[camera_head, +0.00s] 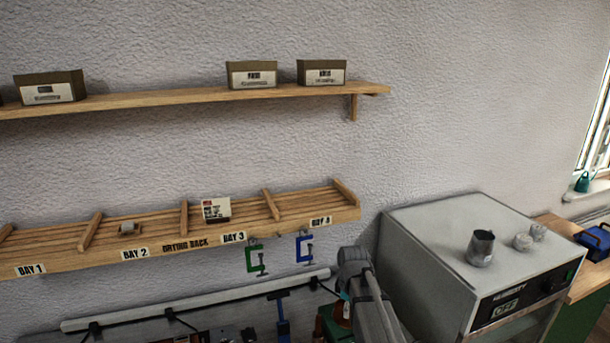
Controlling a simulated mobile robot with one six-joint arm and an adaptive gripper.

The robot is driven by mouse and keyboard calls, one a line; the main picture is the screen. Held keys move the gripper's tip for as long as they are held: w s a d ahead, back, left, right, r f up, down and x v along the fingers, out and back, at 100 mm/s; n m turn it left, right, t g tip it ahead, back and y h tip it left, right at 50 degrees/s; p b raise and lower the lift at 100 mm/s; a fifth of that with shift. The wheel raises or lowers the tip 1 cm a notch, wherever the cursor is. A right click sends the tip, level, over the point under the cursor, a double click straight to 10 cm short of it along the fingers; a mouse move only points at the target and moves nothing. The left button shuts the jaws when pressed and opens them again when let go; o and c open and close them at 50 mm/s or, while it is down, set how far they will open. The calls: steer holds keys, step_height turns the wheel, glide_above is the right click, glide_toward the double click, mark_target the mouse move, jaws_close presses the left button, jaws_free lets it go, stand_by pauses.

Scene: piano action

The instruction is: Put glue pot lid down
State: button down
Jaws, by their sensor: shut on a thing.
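My grey arm (372,295) rises from the bottom edge, just left of the white cabinet. I cannot make out my gripper's fingers; they are hidden or out of the frame. I cannot clearly identify the glue pot lid. A grey metal pot (481,249) stands upright on the cabinet top, apart from my arm. A small orange-brown thing (342,312) shows beside my arm, partly hidden, and I cannot tell what it is.
The white cabinet (420,232) has bare top around the pot and two small pale round things (523,242). The drying rack (70,251) holds a small roll and a white box (216,209). Green and blue clamps (256,259) hang below it. Boxes stand on the upper shelf (180,100).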

step_height(320, 180, down, 9)
steer(key=b, duration=0.7)
steer(key=shift+r+b, duration=0.15)
steer(key=shift+b, duration=0.2)
